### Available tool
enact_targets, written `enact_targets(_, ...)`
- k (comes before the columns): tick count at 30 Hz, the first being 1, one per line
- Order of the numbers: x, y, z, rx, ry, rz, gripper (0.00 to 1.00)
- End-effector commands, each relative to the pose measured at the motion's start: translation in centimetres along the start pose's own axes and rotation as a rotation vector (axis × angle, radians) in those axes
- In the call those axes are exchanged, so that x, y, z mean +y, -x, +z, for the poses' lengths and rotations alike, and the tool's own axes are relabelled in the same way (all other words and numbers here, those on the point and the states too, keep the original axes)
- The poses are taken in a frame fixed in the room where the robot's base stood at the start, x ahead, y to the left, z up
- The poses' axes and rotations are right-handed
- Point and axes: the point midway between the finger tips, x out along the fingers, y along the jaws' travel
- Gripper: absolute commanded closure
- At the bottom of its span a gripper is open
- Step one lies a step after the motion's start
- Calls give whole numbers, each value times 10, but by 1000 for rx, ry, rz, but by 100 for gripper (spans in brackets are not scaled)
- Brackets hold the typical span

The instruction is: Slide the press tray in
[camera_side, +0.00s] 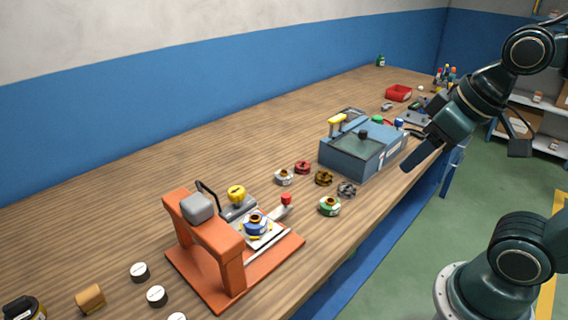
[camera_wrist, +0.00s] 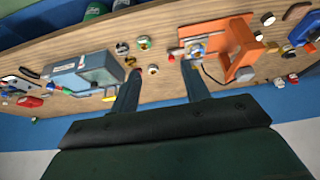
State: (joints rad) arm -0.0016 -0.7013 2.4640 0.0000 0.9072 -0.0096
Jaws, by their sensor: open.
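The orange press (camera_side: 235,262) stands at the near end of the wooden bench, with a grey block on its arch. Its pale press tray (camera_side: 267,224) lies on the base to the right of the arch, carrying a blue ring-shaped part (camera_side: 256,225) with a copper-coloured centre. A red knob (camera_side: 286,199) stands at the tray's outer end. In the wrist view the press (camera_wrist: 232,48) and red knob (camera_wrist: 171,58) are near the top. My gripper (camera_side: 418,152) is open and empty, held right of the blue-grey box, well away from the tray. The fingers (camera_wrist: 161,72) hide part of the bench.
A blue-grey box (camera_side: 350,155) with a dark lid knob stands between press and gripper. Several small coloured spools, including a green one (camera_side: 330,206), lie between box and press. White-topped discs (camera_side: 140,272) lie left of the press. A red bin (camera_side: 398,93) is farther back.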

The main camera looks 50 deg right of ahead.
Motion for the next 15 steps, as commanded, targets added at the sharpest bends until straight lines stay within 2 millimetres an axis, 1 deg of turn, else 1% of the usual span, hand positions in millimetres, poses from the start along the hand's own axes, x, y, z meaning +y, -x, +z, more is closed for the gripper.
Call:
enact_targets(8,-1,-8,-42,-75,38,-5,54)
enact_targets(15,-3,-26,-84,-150,77,-11,54)
